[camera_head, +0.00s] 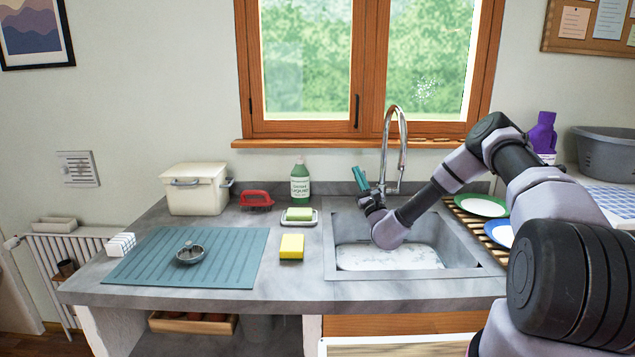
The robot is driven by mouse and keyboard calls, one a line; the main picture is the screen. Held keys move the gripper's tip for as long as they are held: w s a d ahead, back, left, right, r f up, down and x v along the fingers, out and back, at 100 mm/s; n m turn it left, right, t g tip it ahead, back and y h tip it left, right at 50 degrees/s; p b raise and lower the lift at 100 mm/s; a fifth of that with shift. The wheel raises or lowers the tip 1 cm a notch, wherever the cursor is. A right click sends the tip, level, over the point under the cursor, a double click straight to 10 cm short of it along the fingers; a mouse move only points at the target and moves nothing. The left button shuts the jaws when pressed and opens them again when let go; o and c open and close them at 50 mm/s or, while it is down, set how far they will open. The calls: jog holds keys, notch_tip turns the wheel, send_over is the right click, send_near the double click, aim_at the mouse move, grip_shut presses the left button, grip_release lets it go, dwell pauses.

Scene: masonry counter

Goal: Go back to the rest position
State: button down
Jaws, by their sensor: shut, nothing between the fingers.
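My gripper (360,179) is above the left part of the sink (472,250), left of the chrome faucet (402,135) in the picture. Its teal fingers point up and slightly left, and they are shut with nothing between them. My arm reaches in from the right, bends high near the window and comes down over the basin. The basin holds whitish, foamy-looking water (390,257). Whether my gripper touches the faucet cannot be told from this view.
Left of the sink are a green soap bottle (300,184), green soap on a dish (299,216), yellow sponge (291,246), red brush (256,199), cream bin (197,188) and teal mat (150,262) with a metal strainer (189,254).

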jog(key=s+a+r+n+g+y, duration=1)
jog(key=r+n+g+y, duration=0.4)
jog(key=n+g, duration=0.15)
jog(key=s+a+r+n+g+h, duration=0.1)
jog(key=s+r+n+g+h, duration=0.15)
jog(key=s+n+g, duration=0.35)
jog(key=s+a+r+n+g+h, duration=0.2)
jog(key=s+g+h, duration=0.15)
jog(key=s, duration=0.35)
jog(key=s+d+r+n+h, duration=0.1)
jog(key=s+d+h, duration=0.3)
jog(key=s, duration=0.2)
jog(key=s+d+n+h, duration=0.1)
jog(key=s+d+h, duration=0.2)
jog(key=s, duration=0.3)
jog(key=s+d+r+t+h, duration=0.3)
jog(key=s+d+t+h, duration=0.1)
jog(key=d, duration=0.4)
jog(key=s+d+r+t+h, duration=0.3)
jog(key=s+d+t, duration=0.2)
jog(key=d, duration=0.4)
jog(key=shift+s+h, duration=0.2)
jog(key=shift+h, duration=0.2)
jog(key=shift+d+m, duration=0.1)
jog(key=shift+m, duration=0.15)
